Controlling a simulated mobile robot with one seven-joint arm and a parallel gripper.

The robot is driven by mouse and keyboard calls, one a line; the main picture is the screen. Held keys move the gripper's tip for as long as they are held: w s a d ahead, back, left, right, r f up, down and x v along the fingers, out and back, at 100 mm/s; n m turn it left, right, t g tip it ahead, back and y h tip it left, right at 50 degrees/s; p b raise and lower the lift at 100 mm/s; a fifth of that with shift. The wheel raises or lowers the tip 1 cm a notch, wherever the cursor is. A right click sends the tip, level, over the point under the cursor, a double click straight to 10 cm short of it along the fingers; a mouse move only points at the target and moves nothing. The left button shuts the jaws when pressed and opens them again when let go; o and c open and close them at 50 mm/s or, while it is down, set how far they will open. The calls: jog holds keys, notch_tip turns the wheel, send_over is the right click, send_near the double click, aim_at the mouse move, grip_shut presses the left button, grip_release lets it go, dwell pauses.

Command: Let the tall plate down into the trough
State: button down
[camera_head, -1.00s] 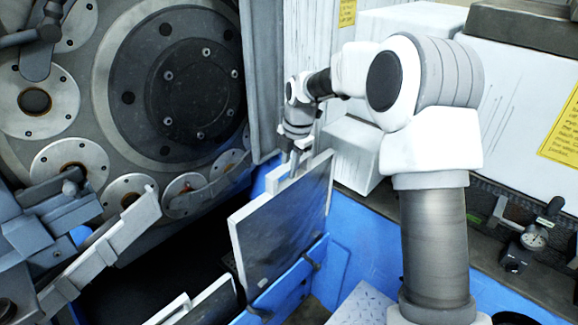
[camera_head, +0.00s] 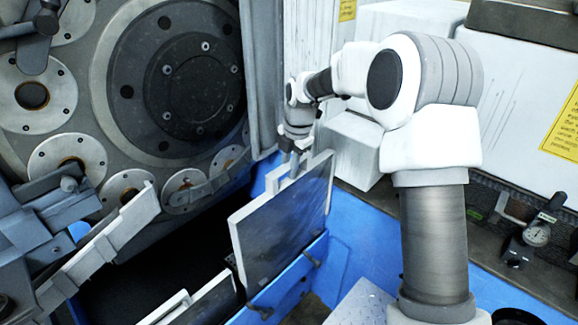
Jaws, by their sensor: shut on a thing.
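The tall plate (camera_head: 282,225) is a thin, flat, dark grey sheet with pale edges. It stands upright, edge-on to the floor, right of the picture's middle. My gripper (camera_head: 293,168) is at its top edge, shut on a pale tab there. The fingertips are small and partly hard to make out. The trough (camera_head: 292,284) shows as a blue-walled channel below the plate, beside a dark pit.
A large grey grinder face (camera_head: 130,85) with round flanges stands at the left and back. A shorter plate (camera_head: 205,303) is at lower front, in line with the tall one. A grey slotted bar (camera_head: 100,245) juts in from the left. White boxes (camera_head: 357,150) stand behind my arm.

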aim_at(291, 184)
jog(key=shift+w+f+b, duration=0.1)
jog(key=shift+f+b, duration=0.95)
jog(key=shift+f, duration=0.5)
jog(key=shift+s+d, duration=0.45)
dwell(0.8)
jog(key=c, duration=0.8)
grip_release()
jog(key=shift+o, duration=0.4)
jog(key=shift+s+f, duration=0.15)
jog(key=shift+f, duration=0.15)
notch_tip(291, 184, up, 18)
jog(key=s+d, duration=0.2)
jog(key=shift+d+f+p, duration=0.15)
jog(key=shift+f+p, duration=0.1)
jog(key=shift+p, duration=0.05)
jog(key=shift+s, duration=0.1)
